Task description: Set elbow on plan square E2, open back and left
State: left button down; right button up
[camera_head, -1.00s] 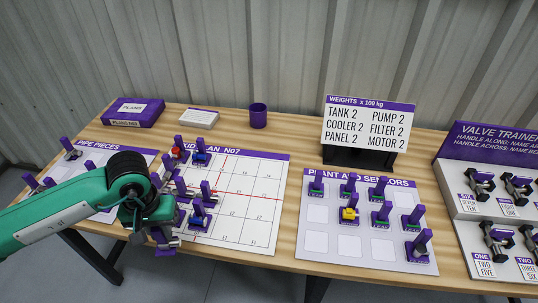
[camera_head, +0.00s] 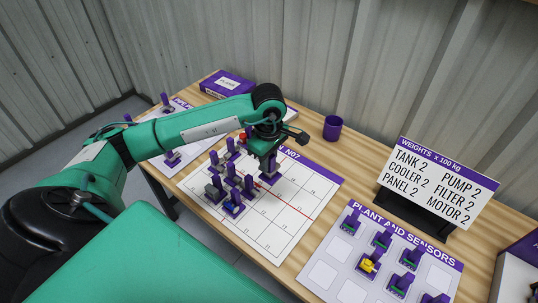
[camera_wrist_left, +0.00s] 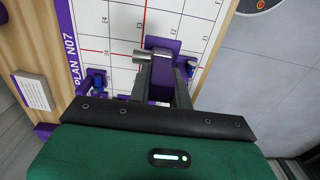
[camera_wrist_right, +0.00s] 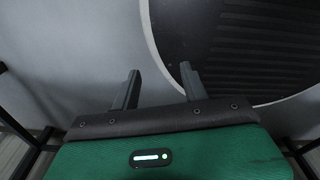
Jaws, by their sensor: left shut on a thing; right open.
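My left gripper (camera_head: 271,150) is shut on a purple-handled piece with a grey pipe part, the elbow (camera_head: 270,168), over the white plan board (camera_head: 283,214). In the left wrist view, the elbow (camera_wrist_left: 160,72) sits between the fingers, its grey pipe end pointing left. Its base appears at or just above the board; I cannot tell if it touches. The square under it is hidden, and the small square labels are hard to read. My right gripper (camera_wrist_right: 158,82) is open and empty in the right wrist view, over the floor away from the table.
Several purple-handled pieces, one with a blue part (camera_head: 232,207), stand on the plan's left side, close to the left gripper. The plan's right side is clear.

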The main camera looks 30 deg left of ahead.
aim_at(269, 173)
pick_arm(q)
jog(key=shift+f, duration=0.45)
notch_tip(269, 173, down, 4)
jog(key=shift+r+b, duration=0.1)
jog(key=shift+b, duration=1.15)
jog(key=shift+f+b, duration=0.35)
jog(key=shift+f, duration=0.05)
jog(key=shift+r, duration=0.1)
pick_arm(e)
jog(key=f, duration=0.1)
jog(key=w+f, duration=0.1)
jog(key=d+f, duration=0.1)
jog(key=shift+w+f, duration=0.2)
jog(key=shift+f, duration=0.15)
pick_arm(q)
jog(key=shift+b, duration=0.3)
pick_arm(e)
jog(key=shift+d, duration=0.15)
pick_arm(q)
jog(key=shift+b, duration=0.35)
pick_arm(e)
jog(key=shift+d+f, duration=0.1)
jog(key=shift+f, duration=0.25)
jog(key=shift+f, duration=0.1)
